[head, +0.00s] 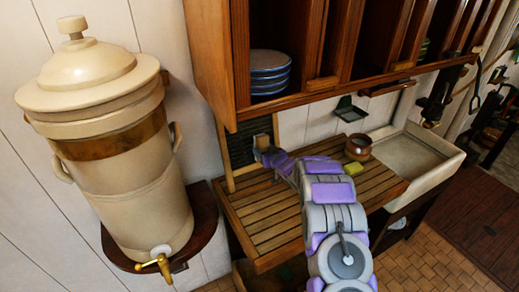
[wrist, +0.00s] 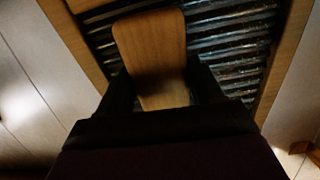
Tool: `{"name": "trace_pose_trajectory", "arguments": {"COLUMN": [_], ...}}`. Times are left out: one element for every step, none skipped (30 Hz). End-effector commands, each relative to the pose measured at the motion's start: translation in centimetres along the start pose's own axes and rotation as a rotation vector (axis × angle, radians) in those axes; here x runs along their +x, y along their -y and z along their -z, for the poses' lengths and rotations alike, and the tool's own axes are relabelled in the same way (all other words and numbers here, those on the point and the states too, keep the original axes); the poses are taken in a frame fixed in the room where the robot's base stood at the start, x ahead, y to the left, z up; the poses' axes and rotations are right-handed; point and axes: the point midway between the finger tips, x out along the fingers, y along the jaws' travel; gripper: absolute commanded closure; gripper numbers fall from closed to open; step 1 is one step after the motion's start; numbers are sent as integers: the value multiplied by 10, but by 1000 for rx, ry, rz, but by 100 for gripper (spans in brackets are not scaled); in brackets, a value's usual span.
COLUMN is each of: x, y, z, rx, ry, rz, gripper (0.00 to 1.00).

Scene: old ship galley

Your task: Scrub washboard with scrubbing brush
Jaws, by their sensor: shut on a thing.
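The washboard (head: 238,146) leans upright against the wall at the back left of the slatted wooden counter. It has a light wooden frame and a dark ribbed panel, and it fills much of the wrist view (wrist: 235,50). My gripper (head: 262,157) is right in front of the washboard. In the wrist view my gripper (wrist: 168,88) is shut on the scrubbing brush (wrist: 152,45), whose plain wooden back faces the camera. The brush lies over the ribbed panel. Its bristles are hidden, so I cannot tell whether they touch the ribs.
A yellow-green sponge (head: 353,168) and a brown pot (head: 358,147) stand on the slatted counter (head: 262,213), left of a pale sink (head: 412,155). A large cream water urn (head: 125,150) stands at left. A wooden cabinet (head: 330,50) with blue plates (head: 270,72) hangs above.

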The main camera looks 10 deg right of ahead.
Motion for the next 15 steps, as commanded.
{"name": "trace_pose_trajectory", "arguments": {"x": [0,0,0,1,1,2,2,2,3,3,3,3,3,3,3], "y": [-2,-2,-3,-3,-2,-2,-1,0,3,6,8,11,13,16,19], "z": [1,0,0,0,-1,-1,-1,-2,-2,-2,-2,-2,-2,-2,-3], "rx": [1,1,1,1,1,1,1,1,0,-1,-1,-1,0,0,0], "ry": [1,1,1,1,2,1,1,0,0,0,-1,-2,-2,-1,0], "rz": [0,1,1,1,1,1,1,1,2,3,3,3,2,2,2], "gripper": [80,80,80,80,80,80,80,80,80,80,80,80,80,80,80]}}
